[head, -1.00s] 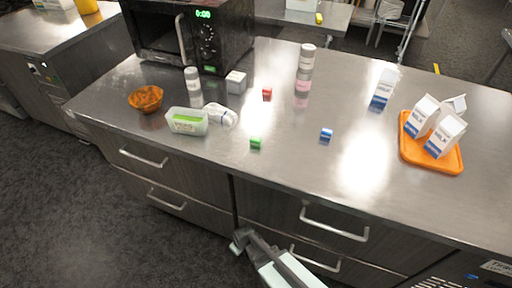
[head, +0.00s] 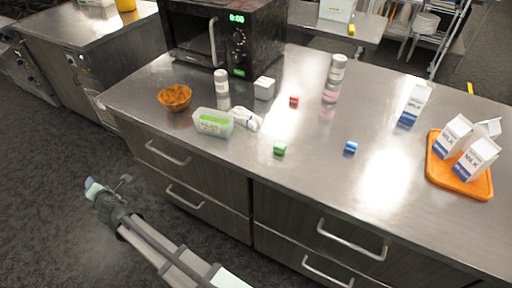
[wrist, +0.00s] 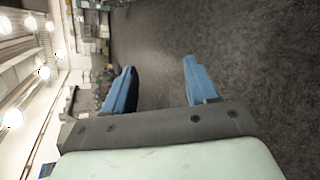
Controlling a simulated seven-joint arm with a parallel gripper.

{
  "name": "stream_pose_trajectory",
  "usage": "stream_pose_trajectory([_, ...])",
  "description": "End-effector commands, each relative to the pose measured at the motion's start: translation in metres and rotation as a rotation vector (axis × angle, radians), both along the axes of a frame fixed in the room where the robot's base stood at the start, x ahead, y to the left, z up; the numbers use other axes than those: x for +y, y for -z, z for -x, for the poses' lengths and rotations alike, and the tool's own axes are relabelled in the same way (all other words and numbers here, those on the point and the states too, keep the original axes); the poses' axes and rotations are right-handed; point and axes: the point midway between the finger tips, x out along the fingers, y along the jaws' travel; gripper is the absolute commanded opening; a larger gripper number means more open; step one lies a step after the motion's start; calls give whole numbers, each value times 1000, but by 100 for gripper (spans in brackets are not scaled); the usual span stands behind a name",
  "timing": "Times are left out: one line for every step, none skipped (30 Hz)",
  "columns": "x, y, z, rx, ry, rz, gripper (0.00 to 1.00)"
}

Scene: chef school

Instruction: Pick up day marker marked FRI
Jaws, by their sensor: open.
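Three small blocks stand on the steel counter (head: 330,205): a red one (head: 294,101), a green one (head: 280,149) and a blue one (head: 351,147). They may be day markers, but any lettering is too small to read, so I cannot tell which is FRI. My gripper (head: 108,186) is in front of the counter at the lower left, over the dark floor and apart from the blocks. In the wrist view its two blue fingers (wrist: 160,85) are spread with nothing between them. No block shows in the wrist view.
An orange bowl (head: 174,97), a clear tub with a green label (head: 213,122), a crumpled white item (head: 246,118) and a white box (head: 264,88) stand left, near the microwave (head: 205,35). Shakers (head: 333,78), a carton (head: 415,103) and an orange tray (head: 462,184) with milk cartons stand right.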

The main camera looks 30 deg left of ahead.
Motion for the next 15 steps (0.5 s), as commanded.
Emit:
stream_pose_trajectory([18, -27, 16, -60, -39, -22, 57])
stream_pose_trajectory([25, -42, 22, -95, -56, -32, 57])
stream_pose_trajectory([33, -60, 29, -139, -75, -42, 57])
stream_pose_trajectory([38, -75, 34, -170, -86, -50, 57])
stream_pose_trajectory([43, -88, 37, -197, -93, -55, 57])
stream_pose_trajectory([48, -107, 38, -232, -96, -62, 57])
stream_pose_trajectory([50, -120, 37, -252, -95, -64, 57])
stream_pose_trajectory([52, -133, 34, -271, -88, -66, 57])
stream_pose_trajectory([54, -150, 28, -287, -74, -64, 57])
stream_pose_trajectory([53, -162, 21, -297, -59, -59, 57])
stream_pose_trajectory([52, -174, 11, -302, -38, -53, 57])
stream_pose_trajectory([48, -188, -5, -300, -3, -41, 57])
stream_pose_trajectory([44, -199, -20, -294, 29, -31, 57])
stream_pose_trajectory([38, -208, -37, -282, 65, -16, 57])
stream_pose_trajectory([27, -219, -63, -254, 122, 6, 57])
